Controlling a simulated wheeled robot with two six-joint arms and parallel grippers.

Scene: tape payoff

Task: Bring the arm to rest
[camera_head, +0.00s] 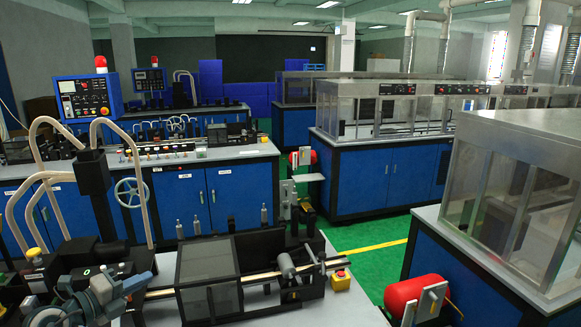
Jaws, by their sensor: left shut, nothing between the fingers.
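My left gripper (122,286) is low at the left edge of the view, among grey and dark machine parts. It is small and partly lost against them; it is shut and I see nothing held in it. A grey round part (75,307) is close beside it, and I cannot tell whether they touch. My right gripper is not in view.
A machine bench with a dark guarded box (208,275) and a yellow emergency stop (340,279) fills the front. Curved beige tubes (42,178) and a handwheel (128,192) rise at left. A red cylinder (415,296) is at right. Green floor (362,236) lies between benches.

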